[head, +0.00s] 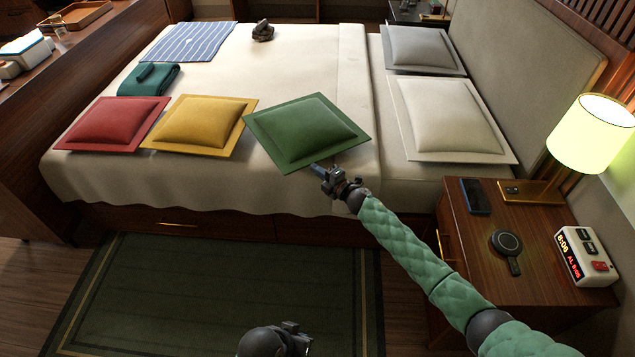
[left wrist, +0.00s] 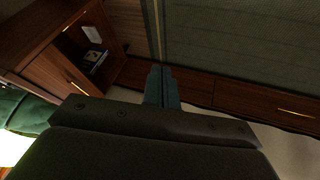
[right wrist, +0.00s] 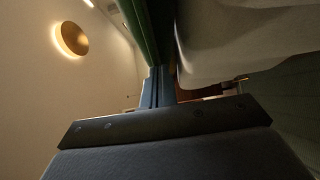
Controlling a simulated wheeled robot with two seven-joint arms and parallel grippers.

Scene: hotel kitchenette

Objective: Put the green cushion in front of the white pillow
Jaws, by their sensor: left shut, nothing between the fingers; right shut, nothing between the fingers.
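The green cushion (head: 306,130) is at the near side of the bed, right of the yellow cushion. The white pillow (head: 452,115) lies further right, by the headboard, with a bare gap of bedding between them. My right gripper (head: 317,170) is shut and empty at the cushion's near edge; I cannot tell whether it touches. In the right wrist view its fingertips (right wrist: 158,72) are together just below the green cushion's edge (right wrist: 143,28). My left gripper (head: 301,338) is low over the rug, away from the bed; its shut, empty fingers show in the left wrist view (left wrist: 161,72).
A red cushion (head: 113,124) and a yellow cushion (head: 199,122) lie left on the bed. A grey pillow (head: 422,48) is beyond the white one. The nightstand (head: 468,240) at right holds a lamp (head: 594,133), phone (head: 477,196) and clock (head: 583,255).

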